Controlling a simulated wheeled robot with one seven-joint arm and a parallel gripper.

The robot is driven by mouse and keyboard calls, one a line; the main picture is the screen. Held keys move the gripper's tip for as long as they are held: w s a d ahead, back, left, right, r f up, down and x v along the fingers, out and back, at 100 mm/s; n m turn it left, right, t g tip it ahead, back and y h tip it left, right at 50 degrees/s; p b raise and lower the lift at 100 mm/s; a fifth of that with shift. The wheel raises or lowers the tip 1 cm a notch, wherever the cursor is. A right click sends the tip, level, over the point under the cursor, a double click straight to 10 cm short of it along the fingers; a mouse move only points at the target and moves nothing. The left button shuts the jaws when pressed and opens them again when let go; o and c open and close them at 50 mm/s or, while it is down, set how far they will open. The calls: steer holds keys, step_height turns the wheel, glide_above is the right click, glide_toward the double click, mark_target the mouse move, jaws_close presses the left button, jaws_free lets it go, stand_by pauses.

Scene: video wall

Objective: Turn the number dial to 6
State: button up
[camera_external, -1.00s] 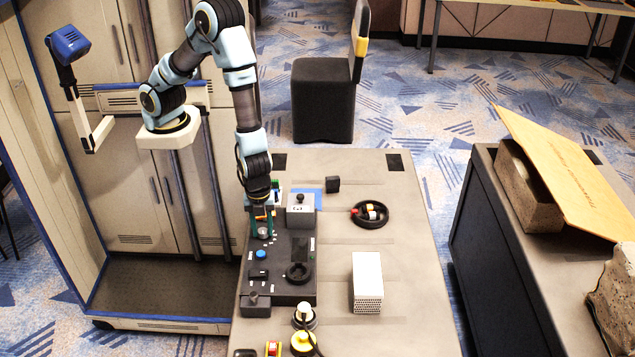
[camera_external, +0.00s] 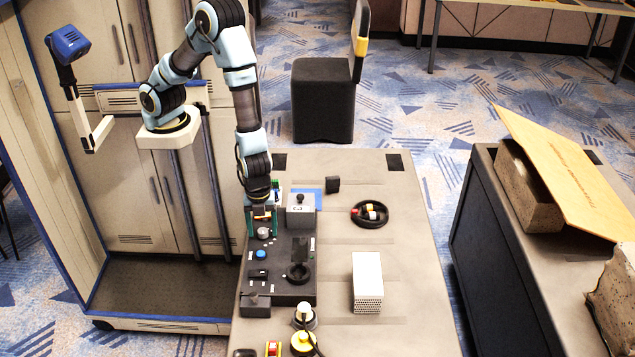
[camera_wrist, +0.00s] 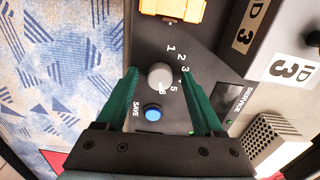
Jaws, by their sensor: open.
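The number dial is a round light-grey knob (camera_wrist: 160,75) on a dark panel (camera_wrist: 205,50). White digits curve around its right side; 1, 2, 3, 5 and 6 are readable. I cannot tell which digit it points to. In the external view the knob (camera_external: 263,232) shows just below my gripper (camera_external: 262,236). In the wrist view my gripper (camera_wrist: 159,72) is open, with one green finger on each side of the knob and clear gaps between. Whether the fingertips are at the knob's height or above it is unclear.
A blue SAVE button (camera_wrist: 152,114) lies close to the knob, between the fingers. A grey box labelled ID 3 (camera_external: 300,212) stands beside the panel. A black round dial (camera_external: 298,272) and a white perforated block (camera_external: 367,282) are nearer the front of the table (camera_external: 400,250).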

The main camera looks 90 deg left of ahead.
mark_target(263, 230)
step_height(263, 230, up, 11)
steer(key=shift+b, duration=0.4)
steer(key=shift+f, duration=0.1)
steer(key=s+a+r+n, duration=0.1)
steer(key=a+r+n, duration=0.2)
steer(key=a+n, duration=0.5)
steer(key=a+r+n+t, duration=0.1)
steer(key=a+r+n, duration=0.2)
steer(key=a+n, duration=0.5)
steer(key=a, duration=0.9)
steer(key=shift+s+t, duration=0.3)
steer(key=shift+s, duration=0.05)
stand_by(1.2)
